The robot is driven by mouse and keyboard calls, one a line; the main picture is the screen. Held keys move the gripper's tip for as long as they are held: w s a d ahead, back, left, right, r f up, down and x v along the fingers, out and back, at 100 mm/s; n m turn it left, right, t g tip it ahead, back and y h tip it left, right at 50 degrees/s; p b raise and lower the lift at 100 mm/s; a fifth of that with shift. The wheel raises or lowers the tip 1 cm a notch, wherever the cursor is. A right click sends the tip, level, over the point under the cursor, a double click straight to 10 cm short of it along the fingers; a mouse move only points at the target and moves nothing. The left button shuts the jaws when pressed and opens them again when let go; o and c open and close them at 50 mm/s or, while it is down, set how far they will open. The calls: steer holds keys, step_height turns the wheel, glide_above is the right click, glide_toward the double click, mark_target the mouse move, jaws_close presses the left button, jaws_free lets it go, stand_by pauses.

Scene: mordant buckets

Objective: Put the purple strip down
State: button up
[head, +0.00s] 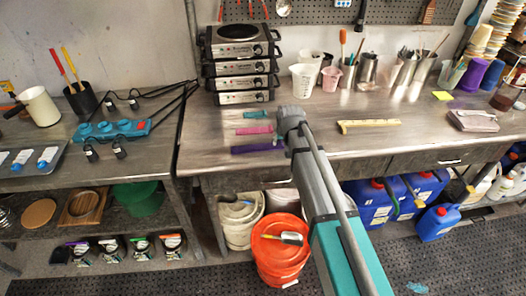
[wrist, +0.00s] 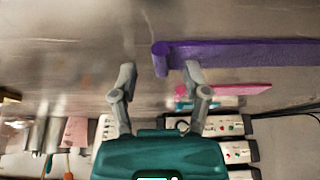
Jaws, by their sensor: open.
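The purple strip (head: 257,149) lies on the metal bench (head: 225,165) near its front edge, left of my arm. In the wrist view the purple strip (wrist: 250,53) runs to the right, with its thicker end between my fingers in the picture. My gripper (wrist: 160,72) is open, with a finger on either side of that end. The right finger overlaps the strip in the picture; I cannot tell whether it touches. In the head view my arm hides the gripper's fingers.
A pink strip (head: 254,130) and a teal strip (head: 256,115) lie behind the purple one. Stacked hot plates (head: 240,55) stand at the back. A yellow strip (head: 368,126) lies to the right. Bare bench lies between it and my arm. An orange bucket (head: 280,255) stands below.

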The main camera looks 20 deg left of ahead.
stand_by(0.6)
steer(key=c, duration=0.8)
jaws_close()
